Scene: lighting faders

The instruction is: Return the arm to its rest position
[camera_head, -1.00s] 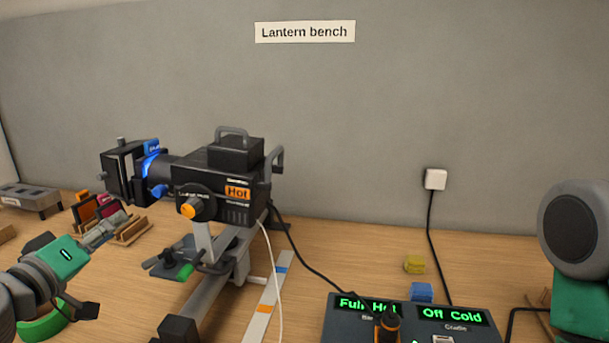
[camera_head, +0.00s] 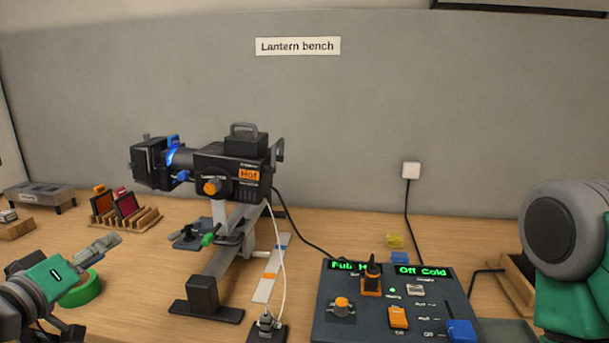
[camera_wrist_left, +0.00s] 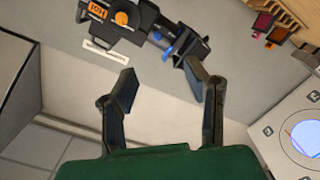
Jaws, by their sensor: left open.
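My left gripper (camera_head: 108,246) is at the lower left in the head view, above the bench, left of the lantern and apart from it. In the left wrist view its two dark fingers (camera_wrist_left: 160,88) are spread with nothing between them. The black lantern (camera_head: 228,168) stands on a grey stand, with an orange "Hot" label on its side. It also shows upside down at the top of the left wrist view (camera_wrist_left: 135,18). My right arm's green and grey link is at the right edge; its gripper is out of view.
A wooden rack (camera_head: 140,219) holds colour filters behind my left gripper. A green tape roll (camera_head: 82,290) lies under the left arm. Cables run from the lantern and wall.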

